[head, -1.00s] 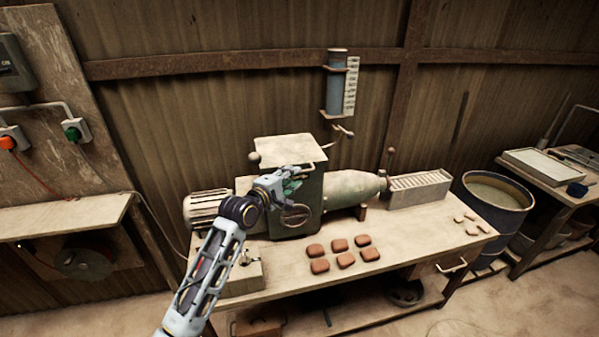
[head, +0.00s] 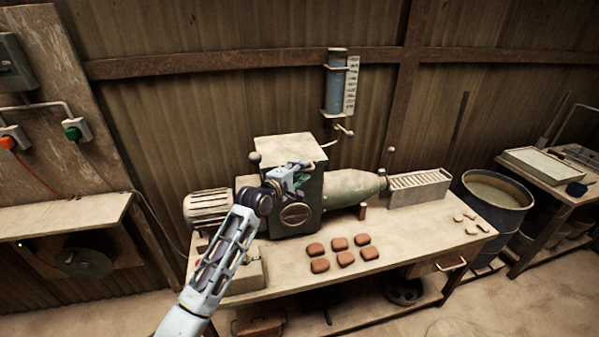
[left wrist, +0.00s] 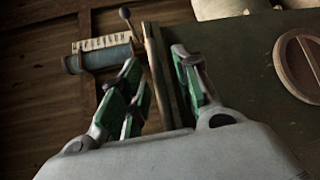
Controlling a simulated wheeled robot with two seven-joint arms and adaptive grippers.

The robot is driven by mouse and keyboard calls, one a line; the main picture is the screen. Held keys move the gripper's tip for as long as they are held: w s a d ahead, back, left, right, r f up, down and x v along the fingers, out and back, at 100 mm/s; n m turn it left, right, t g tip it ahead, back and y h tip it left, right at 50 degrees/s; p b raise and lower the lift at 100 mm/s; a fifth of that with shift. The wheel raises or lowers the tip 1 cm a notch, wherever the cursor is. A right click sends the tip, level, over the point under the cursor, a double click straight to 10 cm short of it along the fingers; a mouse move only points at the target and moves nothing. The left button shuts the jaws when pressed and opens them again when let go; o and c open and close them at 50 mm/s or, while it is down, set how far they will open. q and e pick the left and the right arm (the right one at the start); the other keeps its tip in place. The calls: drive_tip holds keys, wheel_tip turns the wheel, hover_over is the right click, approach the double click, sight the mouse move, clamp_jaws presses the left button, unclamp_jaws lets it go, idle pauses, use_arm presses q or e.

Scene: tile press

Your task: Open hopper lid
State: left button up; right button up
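The green press body (head: 296,216) stands on the workbench with a round plate on its front. The pale flat hopper lid (head: 288,149) lies level and shut on top. My left gripper (head: 299,180) is at the lid's front edge, in front of the press. In the left wrist view its green-padded fingers (left wrist: 163,88) are apart, with the lid's edge (left wrist: 153,60) showing between them. I cannot tell whether they touch it. The round front plate (left wrist: 300,65) is at the right there. My right gripper is not in view.
Several reddish tiles (head: 340,244) lie on the workbench (head: 400,262) in front of the press. A blue cylinder with a scale (head: 337,85) hangs on the wall behind. A barrel (head: 497,205) stands to the right.

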use_arm(q)
clamp_jaws()
drive_tip(key=shift+r, duration=0.15)
idle(0.4)
